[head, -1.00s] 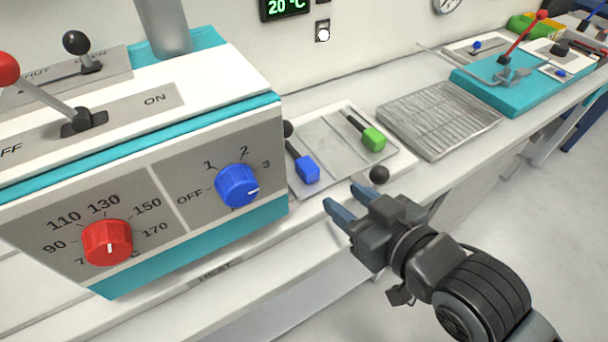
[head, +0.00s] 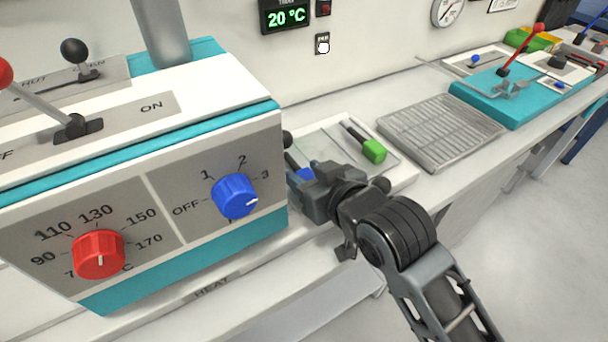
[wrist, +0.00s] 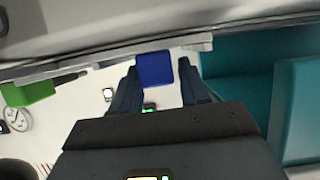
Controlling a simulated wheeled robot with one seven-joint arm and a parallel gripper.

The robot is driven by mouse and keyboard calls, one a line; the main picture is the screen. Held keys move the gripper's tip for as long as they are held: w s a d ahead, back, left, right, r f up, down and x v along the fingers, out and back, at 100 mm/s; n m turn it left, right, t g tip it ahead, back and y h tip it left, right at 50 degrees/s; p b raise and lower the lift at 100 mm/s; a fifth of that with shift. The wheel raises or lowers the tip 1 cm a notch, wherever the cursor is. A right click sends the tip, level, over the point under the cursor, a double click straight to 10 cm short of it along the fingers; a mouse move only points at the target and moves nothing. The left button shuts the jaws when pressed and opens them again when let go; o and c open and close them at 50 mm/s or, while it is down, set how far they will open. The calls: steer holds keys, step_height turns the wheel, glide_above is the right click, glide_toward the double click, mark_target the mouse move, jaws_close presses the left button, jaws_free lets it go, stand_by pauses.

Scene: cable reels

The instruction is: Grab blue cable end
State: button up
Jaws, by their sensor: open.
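The blue cable end (head: 303,175) is in the pale tray beside the teal and white machine, mostly hidden behind my gripper (head: 306,168) in the head view. My gripper is open, with its fingers reaching toward the blue end. In the wrist view the blue end (wrist: 155,69) shows between the two spread fingers of my gripper (wrist: 158,72), closer to the left one. I cannot tell whether a finger touches it. The green cable end (head: 374,151) lies to the right in the same tray; it also shows at the left of the wrist view (wrist: 28,91).
The machine (head: 140,200) with red and blue knobs stands close on the left of my gripper. A metal grate (head: 440,125) lies further right on the bench, with a teal lever board (head: 505,95) beyond.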

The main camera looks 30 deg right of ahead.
steer(key=shift+w+f, duration=0.3)
steer(key=shift+w, duration=0.35)
steer(key=shift+c, duration=0.3)
steer(key=c, duration=0.7)
